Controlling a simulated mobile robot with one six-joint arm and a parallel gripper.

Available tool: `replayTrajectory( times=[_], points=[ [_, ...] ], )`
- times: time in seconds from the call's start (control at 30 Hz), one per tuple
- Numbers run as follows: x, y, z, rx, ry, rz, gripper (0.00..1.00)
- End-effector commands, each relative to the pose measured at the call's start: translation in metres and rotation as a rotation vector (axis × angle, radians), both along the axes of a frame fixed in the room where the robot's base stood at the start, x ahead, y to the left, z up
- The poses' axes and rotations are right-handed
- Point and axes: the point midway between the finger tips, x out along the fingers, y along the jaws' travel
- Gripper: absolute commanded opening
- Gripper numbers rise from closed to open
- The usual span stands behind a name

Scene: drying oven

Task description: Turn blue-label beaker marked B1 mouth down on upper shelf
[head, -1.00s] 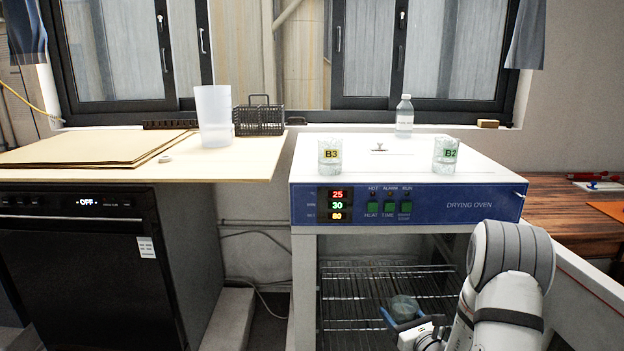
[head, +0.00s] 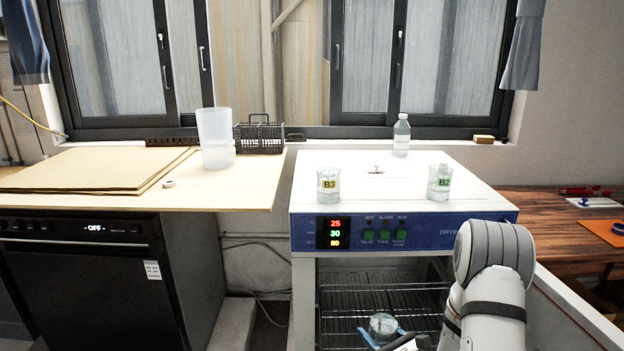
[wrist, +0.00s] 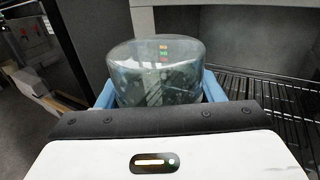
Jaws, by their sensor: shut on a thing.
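My gripper (head: 384,338) has blue fingers and is shut on a clear glass beaker (head: 383,324), low in front of the drying oven's open chamber. In the wrist view the beaker (wrist: 155,72) sits between the blue fingers, with a smooth, rounded, closed-looking end facing up; its lower end is hidden by the gripper. Its label does not show, so B1 cannot be read. The upper wire shelf (head: 340,298) is behind the beaker in the head view. It also shows at the right of the wrist view (wrist: 285,100). I cannot tell whether the beaker touches the shelf.
The drying oven (head: 305,232) has beakers B3 (head: 328,184) and B2 (head: 439,182) on top, with a bottle (head: 401,135) on the sill behind. A wooden counter with a plastic beaker (head: 215,140) is left. The oven's left wall (head: 305,305) borders the opening.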

Motion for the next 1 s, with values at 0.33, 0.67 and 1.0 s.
replayTrajectory(
  times=[0.33, 0.67, 1.0],
  points=[
    [0.0, 0.001, 0.075, 0.001, 0.0, 0.001, 0.37],
    [-0.001, 0.001, 0.114, 0.0, 0.0, 0.001, 0.37],
    [-0.001, 0.002, 0.117, 0.0, -0.001, 0.001, 0.37]
  ],
)
